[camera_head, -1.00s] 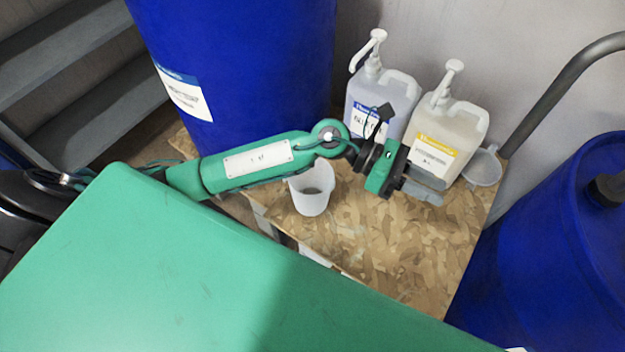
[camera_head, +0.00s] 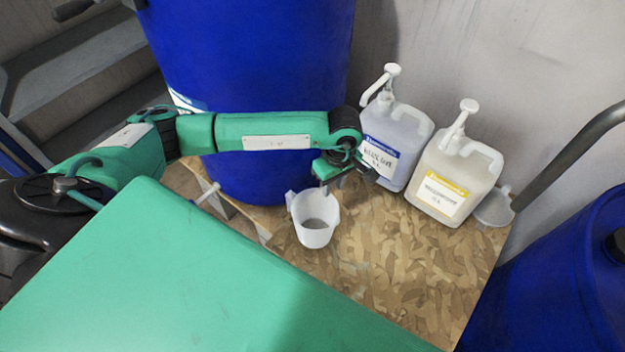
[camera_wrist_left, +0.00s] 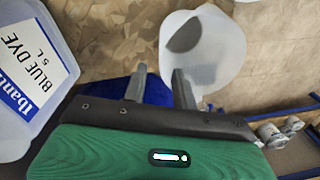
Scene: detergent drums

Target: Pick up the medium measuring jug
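A white translucent measuring jug (camera_head: 318,232) stands upright on the chipboard table top (camera_head: 395,275), near its left edge. The wrist view shows the jug (camera_wrist_left: 222,45) just beyond my fingertips, its round opening facing the camera. My left gripper (camera_head: 325,186) is at the far rim of the jug in the head view. In the wrist view my left gripper (camera_wrist_left: 160,85) has its two fingers apart with nothing held between them. I cannot tell if a finger touches the rim. My right gripper is not in view.
A blue-dye pump jug (camera_head: 382,158) and a yellow-labelled pump jug (camera_head: 440,195) stand at the back. A small clear vessel (camera_head: 495,208) sits at the right corner. Blue drums stand behind (camera_head: 250,60) and at right (camera_head: 570,270). The table's front middle is clear.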

